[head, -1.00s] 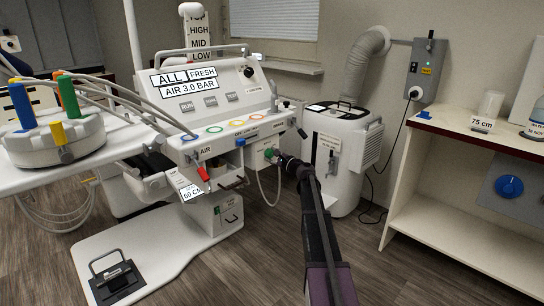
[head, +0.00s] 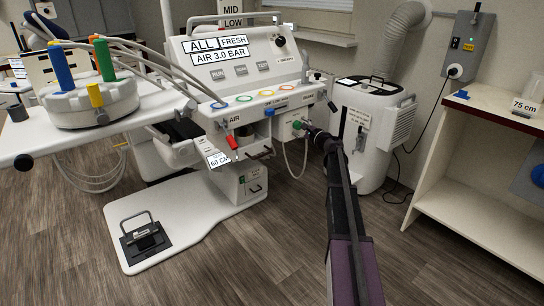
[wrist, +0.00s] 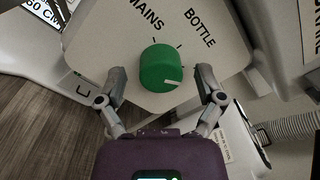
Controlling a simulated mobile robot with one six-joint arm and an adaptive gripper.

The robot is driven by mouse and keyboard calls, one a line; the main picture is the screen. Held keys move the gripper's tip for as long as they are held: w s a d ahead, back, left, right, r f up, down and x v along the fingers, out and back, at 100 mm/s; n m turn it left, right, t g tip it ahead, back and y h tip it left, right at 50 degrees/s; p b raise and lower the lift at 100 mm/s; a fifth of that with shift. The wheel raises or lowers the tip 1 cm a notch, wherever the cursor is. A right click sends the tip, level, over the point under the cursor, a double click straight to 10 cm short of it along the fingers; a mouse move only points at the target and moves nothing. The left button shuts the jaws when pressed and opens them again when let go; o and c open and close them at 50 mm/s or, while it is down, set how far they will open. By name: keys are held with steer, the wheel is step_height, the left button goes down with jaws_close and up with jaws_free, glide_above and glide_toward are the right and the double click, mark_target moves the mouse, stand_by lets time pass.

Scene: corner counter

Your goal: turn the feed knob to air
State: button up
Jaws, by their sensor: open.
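A green round knob (wrist: 160,68) with a white line low on its right side sits on a white panel in the wrist view. The words MAINS (wrist: 145,12) and BOTTLE (wrist: 200,28) are printed above it, with dark tick marks between. The knob also shows small in the head view (head: 297,125). My gripper (wrist: 160,80) is open, one finger on each side of the knob, with gaps visible; I see no contact. No AIR word shows by this knob. An AIR label (head: 235,119) is on the cart, above a red lever (head: 232,142).
Coloured rings (head: 244,98) lie on the cart's ledge. A white tank unit with a hose (head: 375,120) stands right of the cart, and a shelf (head: 478,118) is further right. A low pedal platform (head: 185,225) juts out in front. Open wooden floor lies between.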

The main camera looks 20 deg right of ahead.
steer(key=n, duration=0.6)
steer(key=shift+d, duration=0.1)
steer(key=n, duration=0.6)
steer(key=shift+r+y, duration=0.1)
steer(key=shift+y, duration=0.2)
steer(key=n, duration=0.6)
steer(key=shift+g+p, duration=0.3)
steer(key=shift+p, duration=0.05)
steer(key=n, duration=0.6)
steer(key=shift+r, duration=0.1)
steer(key=v, duration=1.4)
steer(key=s+a+r+g+p, duration=0.1)
steer(key=s+a+g+p, duration=0.2)
steer(key=a, duration=0.6)
steer(key=s+a+g+p, duration=0.4)
steer(key=a+p, duration=0.4)
steer(key=a, duration=0.1)
steer(key=s+a+r+n+g+p, duration=0.1)
steer(key=s+a+g+p, duration=0.3)
steer(key=a, duration=0.4)
steer(key=shift+s+a+r+p, duration=0.25)
steer(key=shift+a+r+p, duration=0.15)
steer(key=shift+p, duration=0.25)
